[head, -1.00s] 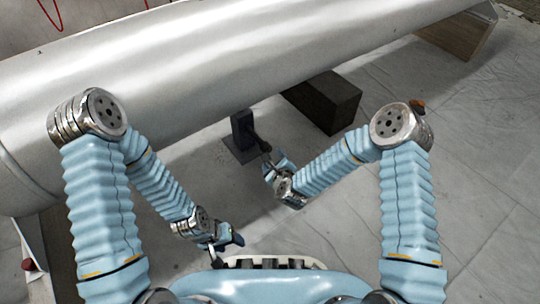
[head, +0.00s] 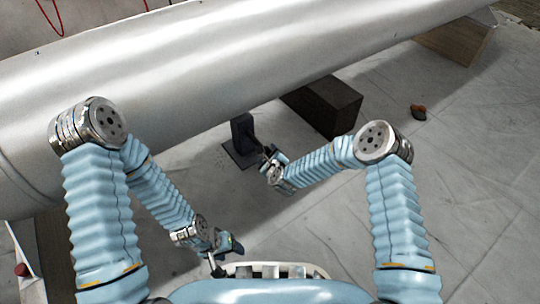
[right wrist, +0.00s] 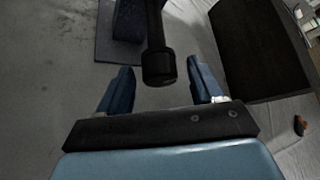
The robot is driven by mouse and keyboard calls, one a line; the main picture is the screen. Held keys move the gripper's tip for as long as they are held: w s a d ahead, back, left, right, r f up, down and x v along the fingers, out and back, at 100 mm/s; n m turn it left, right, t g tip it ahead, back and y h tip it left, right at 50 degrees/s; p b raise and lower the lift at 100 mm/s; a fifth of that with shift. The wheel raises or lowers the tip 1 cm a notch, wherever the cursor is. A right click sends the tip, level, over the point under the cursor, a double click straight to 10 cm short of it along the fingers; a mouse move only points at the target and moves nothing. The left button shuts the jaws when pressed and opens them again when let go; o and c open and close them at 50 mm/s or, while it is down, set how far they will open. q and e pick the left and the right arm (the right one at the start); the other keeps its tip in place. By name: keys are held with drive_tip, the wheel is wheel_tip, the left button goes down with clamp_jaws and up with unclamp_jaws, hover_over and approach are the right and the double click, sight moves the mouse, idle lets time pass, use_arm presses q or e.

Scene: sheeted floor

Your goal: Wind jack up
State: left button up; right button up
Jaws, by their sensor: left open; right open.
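The jack (head: 241,135) is a dark upright post on a flat square base, standing on the sheeted floor under the near side of the big silver cylinder (head: 240,60). My right gripper (head: 268,160) is beside the jack's handle end. In the right wrist view its blue fingers (right wrist: 160,88) are open, one on each side of the knob, with gaps between. My left gripper (head: 232,246) is open and empty, low near my body, away from the jack.
A dark block (head: 325,104) stands under the cylinder, right of the jack; it also shows in the right wrist view (right wrist: 258,50). A wooden support (head: 456,45) is at the far right. A small brown object (head: 418,112) lies on the floor. Floor at right is mostly clear.

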drive_tip(key=c, duration=1)
drive_tip(key=shift+w+d+m+g+y, duration=0.1)
drive_tip(key=shift+d+m+g+y, duration=0.3)
drive_tip(key=shift+m, duration=0.3)
drive_tip(key=shift+m+g+y, duration=0.5)
drive_tip(key=shift+m+y, duration=0.1)
drive_tip(key=shift+w+d+m+g+y, duration=0.15)
drive_tip(key=shift+m+g+y, duration=0.75)
drive_tip(key=shift+m+y, duration=0.25)
drive_tip(key=m+g+y, duration=0.1)
drive_tip(key=m+y, duration=0.1)
drive_tip(key=y, duration=0.1)
drive_tip(key=shift+m+g, duration=0.3)
drive_tip(key=shift+m, duration=0.05)
drive_tip(key=shift+f, duration=0.1)
drive_tip(key=o, duration=1)
